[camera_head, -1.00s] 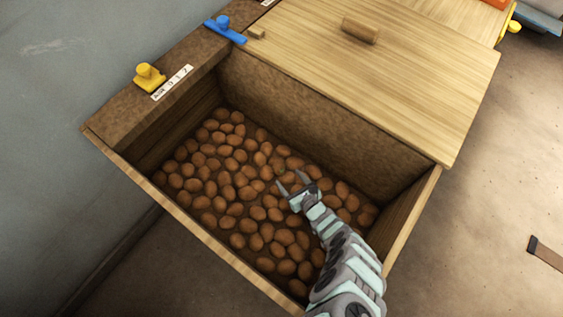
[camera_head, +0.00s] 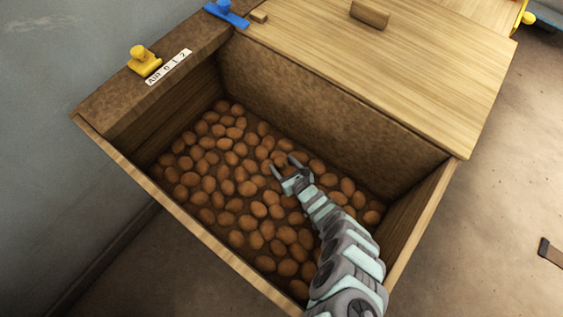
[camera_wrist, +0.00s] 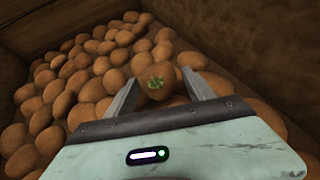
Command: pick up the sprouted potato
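The sprouted potato (camera_wrist: 155,88) is brown with a small green tuft of sprouts on top. In the wrist view it lies among the other potatoes, just ahead of and between the two fingers. My gripper (camera_head: 282,162) is open over the potatoes near the middle of the bin. Its fingers also show in the wrist view (camera_wrist: 161,76), spread to either side of the sprouted potato. Whether they touch it I cannot tell. In the head view I cannot pick out the sprouted potato.
Many plain brown potatoes (camera_head: 208,183) cover the floor of the wooden bin (camera_head: 174,227). Tall walls surround them. A wooden lid (camera_head: 400,75) covers the far part.

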